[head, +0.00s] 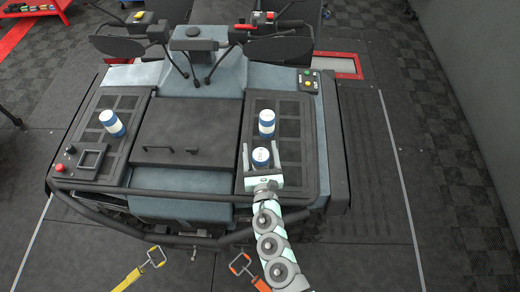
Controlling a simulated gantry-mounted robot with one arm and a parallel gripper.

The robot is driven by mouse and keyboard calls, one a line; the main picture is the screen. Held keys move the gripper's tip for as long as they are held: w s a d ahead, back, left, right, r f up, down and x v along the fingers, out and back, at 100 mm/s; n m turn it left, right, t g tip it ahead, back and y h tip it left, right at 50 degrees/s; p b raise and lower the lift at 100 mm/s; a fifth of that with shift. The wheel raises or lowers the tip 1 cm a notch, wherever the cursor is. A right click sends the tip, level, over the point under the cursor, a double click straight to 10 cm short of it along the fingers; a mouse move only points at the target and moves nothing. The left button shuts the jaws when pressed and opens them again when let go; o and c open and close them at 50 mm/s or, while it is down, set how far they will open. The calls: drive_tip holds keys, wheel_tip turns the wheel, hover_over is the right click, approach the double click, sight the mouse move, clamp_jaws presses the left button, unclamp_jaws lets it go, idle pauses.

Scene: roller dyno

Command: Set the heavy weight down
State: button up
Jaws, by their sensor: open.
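My gripper (261,157) is open above the right grid panel (291,181), its two fingers on either side of a blue and white cylindrical weight (261,160). From this view I cannot tell whether the fingers touch it. A second blue and white cylinder (266,123) stands just behind it on the same panel. A third similar cylinder (111,122) is on the left grid panel (84,141), and it looks tilted in the picture. I cannot tell by looks which one is heavy.
A dark lidded box with a handle (188,126) lies between the panels. A red knob (71,150) and a small button box (308,80) sit near the edges. Handlebars (265,25) rise at the back, and a dark tube rail (150,195) crosses the front.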

sight(262, 166)
drive_tip(key=shift+r, duration=0.25)
drive_tip(key=s, duration=0.3)
drive_tip(key=s+d, duration=0.1)
drive_tip(key=s, duration=0.3)
drive_tip(key=s+b, duration=0.1)
drive_tip(key=s, duration=0.3)
drive_tip(key=shift+d+f, duration=0.25)
drive_tip(key=shift+s+r, duration=0.15)
drive_tip(key=shift+s, duration=0.3)
